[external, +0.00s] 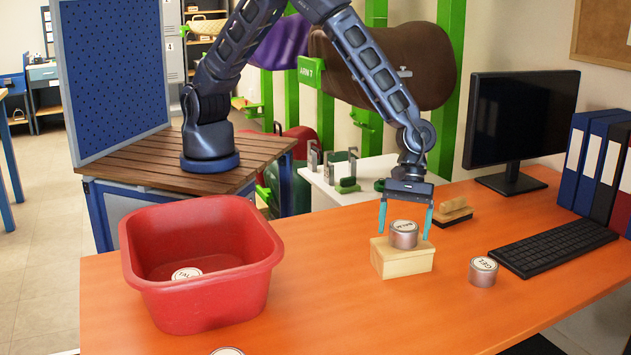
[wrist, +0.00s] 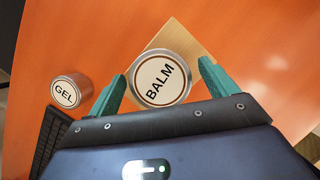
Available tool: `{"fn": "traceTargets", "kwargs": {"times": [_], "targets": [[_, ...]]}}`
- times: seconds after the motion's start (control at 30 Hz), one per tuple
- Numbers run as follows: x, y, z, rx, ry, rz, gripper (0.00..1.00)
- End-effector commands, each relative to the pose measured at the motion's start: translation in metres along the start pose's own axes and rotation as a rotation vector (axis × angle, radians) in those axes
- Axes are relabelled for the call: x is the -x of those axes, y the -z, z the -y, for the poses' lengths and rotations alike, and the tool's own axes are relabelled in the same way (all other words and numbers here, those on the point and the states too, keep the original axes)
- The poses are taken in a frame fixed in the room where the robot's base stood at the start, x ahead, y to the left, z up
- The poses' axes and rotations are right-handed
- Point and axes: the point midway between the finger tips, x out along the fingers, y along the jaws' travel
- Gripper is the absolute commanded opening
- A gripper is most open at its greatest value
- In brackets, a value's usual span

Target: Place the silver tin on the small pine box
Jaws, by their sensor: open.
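A small pine box (external: 402,262) stands on the orange desk. A silver tin labelled BALM (external: 404,237) rests upright on top of it. In the wrist view the BALM tin (wrist: 160,78) lies between my fingers, with part of the pine box (wrist: 180,38) showing behind it. My gripper (external: 405,222) is open, its teal fingers on either side of the BALM tin; I cannot tell if they touch it. A second silver tin labelled GEL (external: 483,271) stands on the desk right of the box; it also shows in the wrist view (wrist: 68,92).
A red tub (external: 205,300) with a labelled tin (external: 187,274) inside stands at left. Another tin lid (external: 227,351) shows at the bottom edge. A keyboard (external: 555,246), monitor (external: 520,120) and binders (external: 600,165) stand at right. A brush (external: 453,212) lies behind the box.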

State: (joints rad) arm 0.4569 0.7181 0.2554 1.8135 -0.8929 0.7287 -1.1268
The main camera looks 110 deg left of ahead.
Motion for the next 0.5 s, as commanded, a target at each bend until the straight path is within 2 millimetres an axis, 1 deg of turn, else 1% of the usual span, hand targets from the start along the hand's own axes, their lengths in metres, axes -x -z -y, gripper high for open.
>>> {"fn": "traceTargets", "kwargs": {"times": [0.17, 0.3, 0.5], "targets": [[0.031, 0.0, -0.001, 0.0, -0.005, 0.001, 0.85], [0.059, 0.0, -0.001, 0.001, -0.005, 0.001, 0.85], [0.092, 0.0, -0.001, 0.002, -0.003, 0.001, 0.85]]}}
